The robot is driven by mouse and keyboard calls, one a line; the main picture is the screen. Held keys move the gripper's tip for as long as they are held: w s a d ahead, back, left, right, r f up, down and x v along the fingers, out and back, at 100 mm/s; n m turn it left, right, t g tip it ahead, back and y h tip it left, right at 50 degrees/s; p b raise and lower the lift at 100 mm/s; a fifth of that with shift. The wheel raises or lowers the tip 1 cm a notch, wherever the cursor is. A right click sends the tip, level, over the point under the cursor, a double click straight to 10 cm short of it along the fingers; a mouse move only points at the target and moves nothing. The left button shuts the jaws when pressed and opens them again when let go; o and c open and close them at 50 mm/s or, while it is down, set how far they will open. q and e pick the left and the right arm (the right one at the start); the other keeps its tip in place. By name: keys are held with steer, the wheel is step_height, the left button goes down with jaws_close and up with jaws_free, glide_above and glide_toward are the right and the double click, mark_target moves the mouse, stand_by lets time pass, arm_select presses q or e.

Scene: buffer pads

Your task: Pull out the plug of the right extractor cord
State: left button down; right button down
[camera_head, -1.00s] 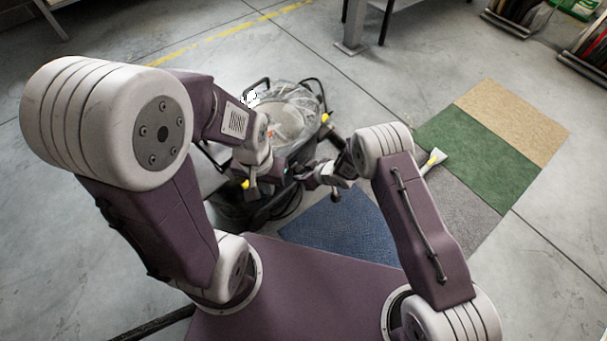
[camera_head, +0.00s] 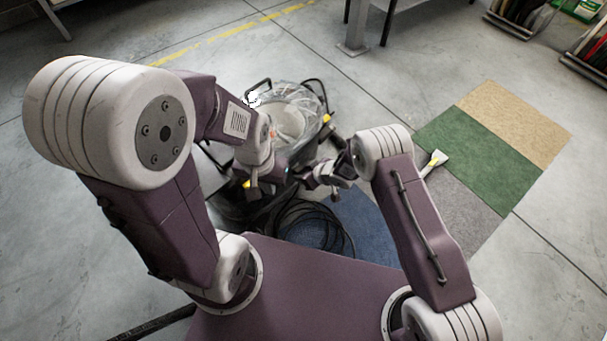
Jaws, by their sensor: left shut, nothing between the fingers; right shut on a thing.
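The extractor (camera_head: 290,115), a dark machine with a clear domed top and yellow parts, stands on the floor beyond my base, partly hidden by my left arm. Its black cord (camera_head: 305,225) lies in loose loops in front of it, over the blue pad. My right gripper (camera_head: 308,181) is low beside the extractor's near right side, shut on a small dark thing that seems to be the plug; the fingers hide most of it. My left gripper (camera_head: 253,190) points down at the machine's near left side, shut and empty.
A blue pad (camera_head: 368,225) lies partly under the cord. Grey, green (camera_head: 480,160) and tan pads lie in a row at right, with a small white and yellow tool (camera_head: 435,163) by my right arm. Open floor lies around.

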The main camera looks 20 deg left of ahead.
steer(key=shift+a, duration=0.1)
steer(key=c, duration=0.9)
jaws_free()
steer(key=shift+c, duration=0.2)
steer(key=p+v, duration=0.6)
steer(key=v, duration=0.3)
